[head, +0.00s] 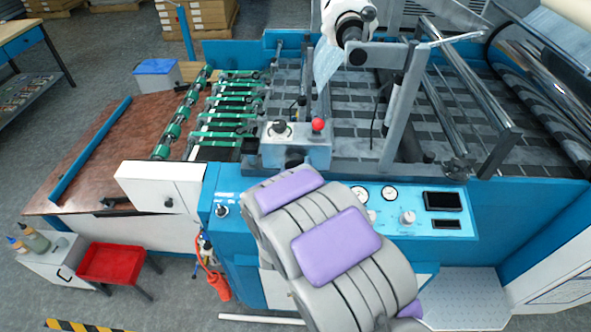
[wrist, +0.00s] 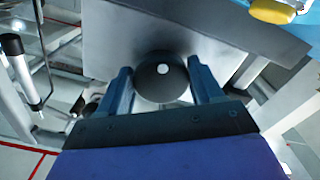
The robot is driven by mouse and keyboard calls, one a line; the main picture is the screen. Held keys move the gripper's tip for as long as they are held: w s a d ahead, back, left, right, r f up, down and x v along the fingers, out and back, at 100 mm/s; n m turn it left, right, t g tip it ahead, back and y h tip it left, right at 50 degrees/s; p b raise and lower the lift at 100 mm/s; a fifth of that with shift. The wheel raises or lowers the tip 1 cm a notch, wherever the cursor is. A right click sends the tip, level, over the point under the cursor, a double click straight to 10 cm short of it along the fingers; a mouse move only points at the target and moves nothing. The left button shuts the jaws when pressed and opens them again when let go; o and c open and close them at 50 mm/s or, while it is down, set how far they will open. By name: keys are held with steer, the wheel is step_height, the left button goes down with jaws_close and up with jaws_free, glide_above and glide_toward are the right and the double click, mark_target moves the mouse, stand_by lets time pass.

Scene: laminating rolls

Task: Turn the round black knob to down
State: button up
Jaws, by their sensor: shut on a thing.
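The round black knob (wrist: 163,88) sits in the middle of the wrist view, against a grey metal surface (wrist: 130,38). A small white dot shows on its face, a little above the middle. My gripper (wrist: 164,84) has one blue finger on the left of the knob and one on the right, shut on it. In the head view my grey and purple arm reaches to a grey control box (head: 318,152) on the machine. There the arm hides my fingertips, and I cannot make out the held knob.
A red knob (head: 318,124) and a black-topped control (head: 279,127) stand on the grey box. A blue panel (head: 460,222) with gauges and a dark screen lies right of my arm. Metal bars and rollers (head: 470,95) rise behind. A red bin (head: 112,262) stands at lower left.

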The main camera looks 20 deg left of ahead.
steer(key=shift+f+m, duration=0.15)
steer(key=shift+m, duration=0.25)
steer(key=o, duration=1)
steer(key=shift+w+a, duration=0.1)
steer(key=shift+a, duration=0.1)
steer(key=shift+o, duration=0.2)
steer(key=shift+d, duration=0.1)
steer(key=shift+s, duration=0.25)
steer(key=p+v, duration=1.6)
steer(key=shift+s, duration=0.4)
